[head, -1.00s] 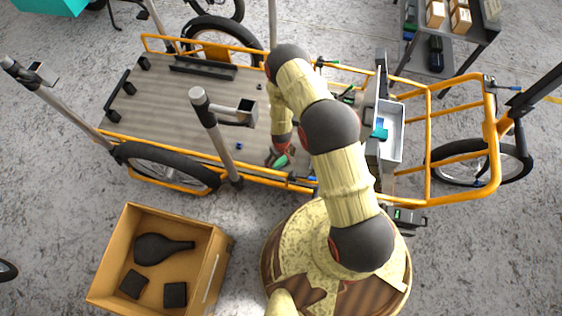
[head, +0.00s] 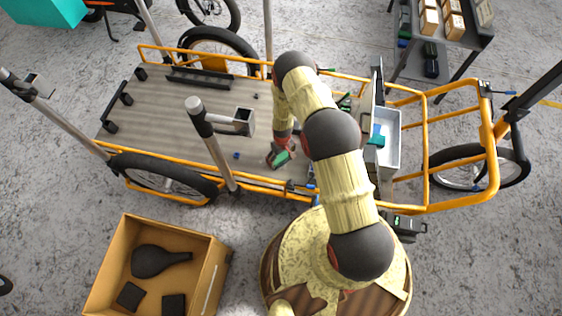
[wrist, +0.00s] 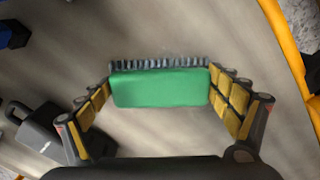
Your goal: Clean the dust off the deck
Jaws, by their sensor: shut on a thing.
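The deck (head: 185,105) is a grey-brown wooden board in an orange bike frame; it also fills much of the wrist view (wrist: 170,30). My gripper (head: 283,156) is low over the deck's near right part. In the wrist view my gripper (wrist: 160,90) is shut on a green brush (wrist: 160,87), one finger at each end. The brush's dark bristles point away from the palm, toward the deck. I cannot tell whether they touch it. Faint lighter patches on the deck may be dust. My arm hides part of the deck's right end.
Upright grey posts (head: 212,145) stand along the deck's sides, one with a bracket. A small blue piece (head: 236,155) lies on the deck. A white bin (head: 390,138) is at the right, and an open cardboard box (head: 205,280) stands on the floor.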

